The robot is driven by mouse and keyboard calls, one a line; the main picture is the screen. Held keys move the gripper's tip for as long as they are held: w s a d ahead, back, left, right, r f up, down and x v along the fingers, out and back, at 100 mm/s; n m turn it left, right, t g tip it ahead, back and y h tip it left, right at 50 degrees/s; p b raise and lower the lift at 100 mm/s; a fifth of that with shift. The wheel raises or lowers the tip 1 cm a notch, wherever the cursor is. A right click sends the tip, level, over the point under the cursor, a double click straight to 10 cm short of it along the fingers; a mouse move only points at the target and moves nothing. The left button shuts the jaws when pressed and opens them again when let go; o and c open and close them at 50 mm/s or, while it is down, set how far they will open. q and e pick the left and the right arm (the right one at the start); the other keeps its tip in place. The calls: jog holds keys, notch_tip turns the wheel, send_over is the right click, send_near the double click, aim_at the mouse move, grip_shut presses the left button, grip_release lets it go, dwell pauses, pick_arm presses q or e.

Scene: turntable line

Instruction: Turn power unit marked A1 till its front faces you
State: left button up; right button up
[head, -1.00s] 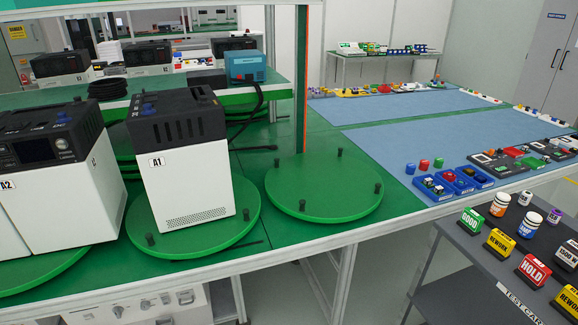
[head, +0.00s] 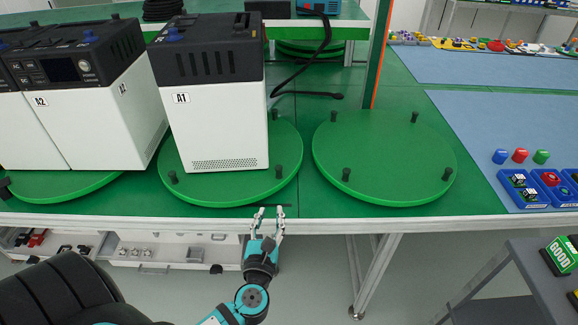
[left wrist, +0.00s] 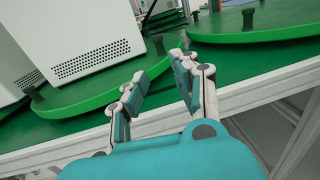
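The power unit marked A1 (head: 210,115) stands upright on a round green turntable (head: 232,192) with short black pegs. A plain white side with the A1 label and a vent patch faces me; no screen shows on that side. In the left wrist view, the unit's vented lower part (left wrist: 80,35) and the turntable (left wrist: 90,98) show at upper left. My left gripper (head: 269,211) is open and empty at the table's front edge, just in front of the turntable and apart from the unit. Its two spread fingers show in the left wrist view (left wrist: 160,72). My right gripper is out of view.
Unit A2 (head: 50,130) stands left of A1, its screen panel visible. An empty turntable (head: 384,160) with pegs lies to the right. A black cable (head: 310,94) lies behind. A green-and-orange post (head: 381,50) rises beyond. Blue trays (head: 522,188) sit at right.

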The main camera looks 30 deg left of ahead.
aim_at(278, 173)
pick_arm(q)
jog(key=p+x, duration=0.1)
jog(key=x, duration=1.6)
jog(key=shift+a, duration=0.15)
grip_shut()
